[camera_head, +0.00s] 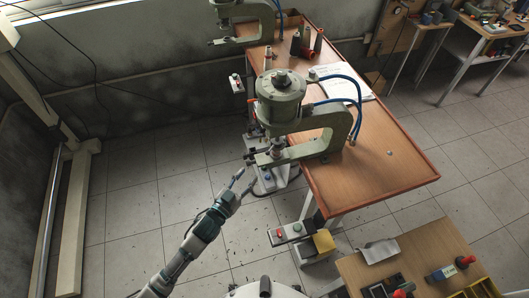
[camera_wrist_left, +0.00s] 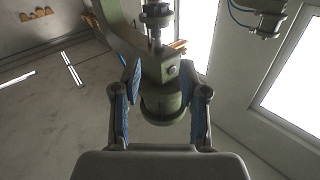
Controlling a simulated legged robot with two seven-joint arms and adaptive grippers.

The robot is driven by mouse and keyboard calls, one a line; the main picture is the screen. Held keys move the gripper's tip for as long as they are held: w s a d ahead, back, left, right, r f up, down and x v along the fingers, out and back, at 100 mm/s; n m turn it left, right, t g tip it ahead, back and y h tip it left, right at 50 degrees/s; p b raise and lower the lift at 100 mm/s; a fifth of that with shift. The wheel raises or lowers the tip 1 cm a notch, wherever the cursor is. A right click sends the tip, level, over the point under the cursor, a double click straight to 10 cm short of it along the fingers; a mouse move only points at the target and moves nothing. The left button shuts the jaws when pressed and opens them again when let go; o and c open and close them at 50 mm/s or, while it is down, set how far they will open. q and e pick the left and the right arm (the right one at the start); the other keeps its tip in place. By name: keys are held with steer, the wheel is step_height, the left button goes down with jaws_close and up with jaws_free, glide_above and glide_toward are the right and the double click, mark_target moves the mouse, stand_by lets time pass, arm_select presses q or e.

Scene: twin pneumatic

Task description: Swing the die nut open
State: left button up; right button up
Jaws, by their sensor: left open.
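A green pneumatic press (camera_head: 281,98) with a C-shaped frame stands at the left end of the wooden bench. Its lower arm (camera_head: 290,152) reaches left, with a small dark part at its tip (camera_head: 249,157). I cannot tell surely which part is the die nut. My left gripper (camera_head: 244,180) is open and empty, just below and in front of that tip. In the left wrist view, the rounded green end of the press arm (camera_wrist_left: 165,108) appears between my open fingers (camera_wrist_left: 163,75), with a ringed metal ram (camera_wrist_left: 156,16) above it. My right gripper is out of view.
A second similar press (camera_head: 245,15) stands at the back. Blue hoses (camera_head: 355,100) curve over the wooden bench (camera_head: 385,165). A button box (camera_head: 291,232) and a yellow block (camera_head: 324,242) sit low beside the bench. A tool table (camera_head: 425,245) is at lower right.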

mark_target(267, 153)
arm_select(q)
steer(key=x, duration=1.2)
steer(key=shift+s+d+p, duration=0.1)
steer(key=shift+d+p, duration=0.3)
steer(key=shift+d, duration=0.1)
steer(key=shift+w+a+f, duration=0.1)
steer(key=shift+w+a, duration=0.1)
steer(key=shift+w, duration=0.05)
steer(key=shift+a, duration=0.2)
steer(key=shift+c, duration=1.4)
steer(key=c, duration=0.4)
steer(key=shift+s+d, duration=0.1)
steer(key=shift+d, duration=0.05)
jaws_close()
steer(key=shift+d, duration=0.1)
steer(key=shift+r, duration=0.2)
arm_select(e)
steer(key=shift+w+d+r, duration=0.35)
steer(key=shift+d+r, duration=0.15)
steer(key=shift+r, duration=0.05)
